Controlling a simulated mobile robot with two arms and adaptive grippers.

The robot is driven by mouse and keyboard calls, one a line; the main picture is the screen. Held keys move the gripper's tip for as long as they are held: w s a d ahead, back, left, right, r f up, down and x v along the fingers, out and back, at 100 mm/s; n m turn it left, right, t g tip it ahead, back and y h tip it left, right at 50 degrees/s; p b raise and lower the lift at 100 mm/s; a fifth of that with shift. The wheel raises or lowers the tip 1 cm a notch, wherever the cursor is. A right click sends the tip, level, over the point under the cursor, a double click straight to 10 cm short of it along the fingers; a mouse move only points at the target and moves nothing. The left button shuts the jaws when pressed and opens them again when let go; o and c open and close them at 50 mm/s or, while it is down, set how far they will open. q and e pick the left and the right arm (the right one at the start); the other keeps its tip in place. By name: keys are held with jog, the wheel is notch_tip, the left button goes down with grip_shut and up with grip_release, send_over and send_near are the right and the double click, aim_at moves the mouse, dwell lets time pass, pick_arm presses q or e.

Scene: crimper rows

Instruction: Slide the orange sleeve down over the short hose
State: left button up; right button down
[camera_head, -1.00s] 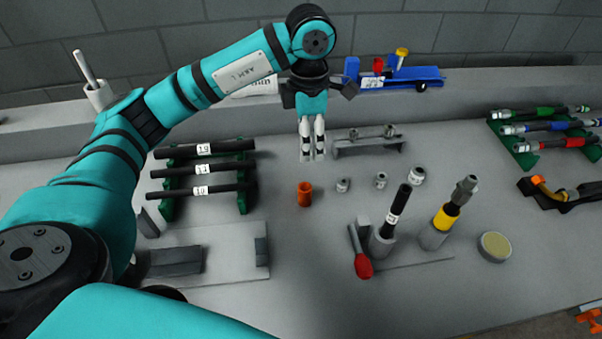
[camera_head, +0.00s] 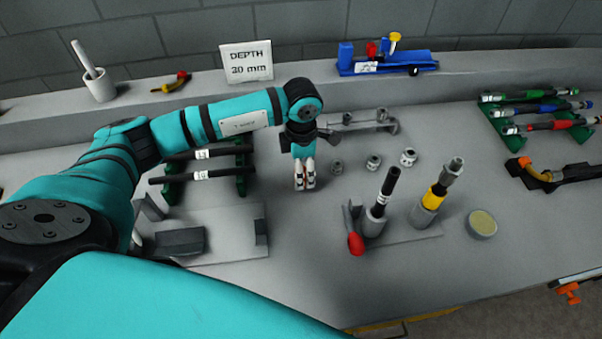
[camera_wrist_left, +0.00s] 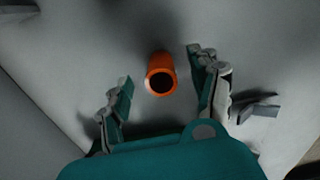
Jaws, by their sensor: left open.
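The orange sleeve (camera_wrist_left: 160,75) stands upright on the bench, its round opening facing the left wrist camera. My left gripper (camera_wrist_left: 161,72) is open, its fingers on either side of the sleeve with visible gaps. In the head view the left gripper (camera_head: 304,186) points down over the sleeve and hides nearly all of it. A short black hose (camera_head: 386,192) with a white label stands upright, slightly tilted, in a grey holder, right of the gripper. I cannot tell how far the fingertips are above the bench. My right gripper is not in view.
A red-ended lever (camera_head: 355,242) stands beside the hose holder. A yellow-banded fitting (camera_head: 435,195) and a round tin (camera_head: 482,223) are farther right. Several metal fittings stand behind. Dark hoses on a rack (camera_head: 241,180) lie left.

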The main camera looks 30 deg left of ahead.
pick_arm(q)
jog(key=shift+f, duration=1.4)
jog(key=c, duration=1)
jog(key=shift+c, duration=0.2)
jog(key=shift+r, duration=0.15)
